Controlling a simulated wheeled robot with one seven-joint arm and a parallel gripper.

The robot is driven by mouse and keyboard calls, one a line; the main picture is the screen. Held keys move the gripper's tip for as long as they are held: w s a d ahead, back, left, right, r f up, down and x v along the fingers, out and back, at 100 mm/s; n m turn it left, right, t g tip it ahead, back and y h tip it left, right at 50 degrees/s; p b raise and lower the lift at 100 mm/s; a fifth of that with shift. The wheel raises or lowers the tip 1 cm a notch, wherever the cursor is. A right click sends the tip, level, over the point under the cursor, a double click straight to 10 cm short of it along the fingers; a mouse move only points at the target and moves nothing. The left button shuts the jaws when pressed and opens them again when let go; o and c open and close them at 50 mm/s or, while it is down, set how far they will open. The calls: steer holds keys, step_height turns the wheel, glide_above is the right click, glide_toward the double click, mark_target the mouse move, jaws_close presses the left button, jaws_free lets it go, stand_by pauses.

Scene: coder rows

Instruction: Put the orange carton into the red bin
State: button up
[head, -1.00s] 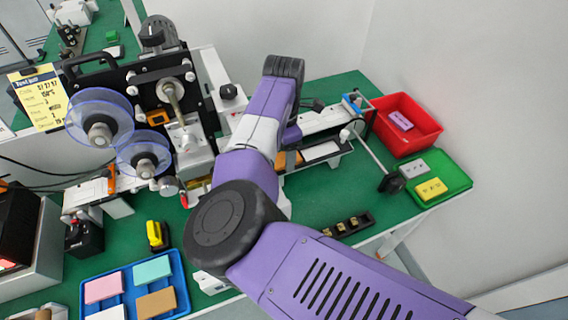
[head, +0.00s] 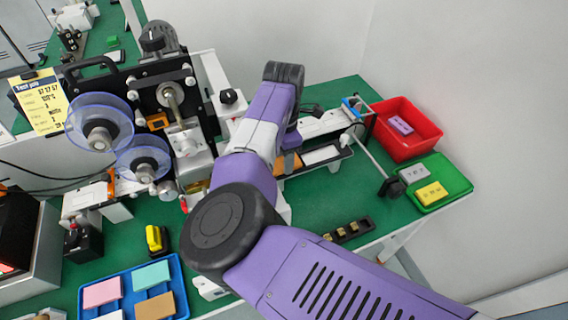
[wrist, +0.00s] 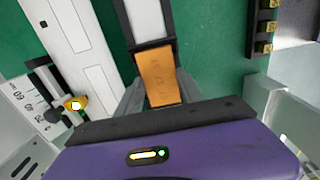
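The orange carton (wrist: 158,78) lies at the near end of a white-topped track in the wrist view. In the head view only a bit of orange (head: 297,161) shows beside my arm. My gripper (wrist: 162,100) has one grey finger on each side of the carton, close to its edges. I cannot tell whether the fingers press on it. In the head view my arm hides the gripper. The red bin (head: 421,148) stands at the table's right back, with a purple carton (head: 400,125) inside.
A green tray (head: 452,187) with a grey and a yellow carton is in front of the bin. A post with a dark foot (head: 391,187) stands left of it. A dark holder (head: 348,230) lies near the front edge. The labelling machine with clear reels (head: 100,125) fills the left.

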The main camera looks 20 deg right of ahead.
steer(key=shift+r, duration=0.15)
steer(key=shift+r+p, duration=1.7)
steer(key=shift+r, duration=0.65)
